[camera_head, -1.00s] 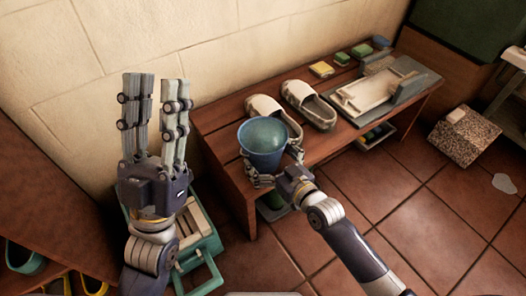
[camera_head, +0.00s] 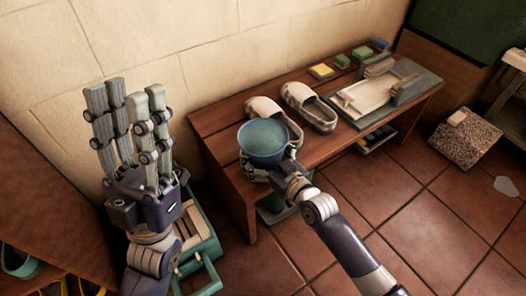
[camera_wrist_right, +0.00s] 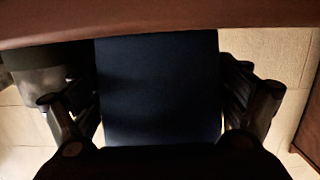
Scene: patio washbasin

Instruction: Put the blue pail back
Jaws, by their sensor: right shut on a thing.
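The blue pail (camera_head: 262,160) is at the left end of the wooden bench, near its front edge, with its round top facing up toward the head camera. My right gripper (camera_head: 271,166) is shut on the pail low on its near side. I cannot tell whether the pail's base touches the bench. In the right wrist view the dark pail wall (camera_wrist_right: 160,90) fills the space between the two sides of the gripper (camera_wrist_right: 160,112). My left gripper (camera_head: 127,97) is open and empty, fingers up, left of the bench.
The wooden bench (camera_head: 214,121) carries a pair of clogs (camera_head: 308,105) just behind and right of the pail. Sponges or small blocks (camera_head: 343,61) and a grey tray (camera_head: 366,97) lie farther right. A teal crate (camera_head: 208,250) stands below my left gripper.

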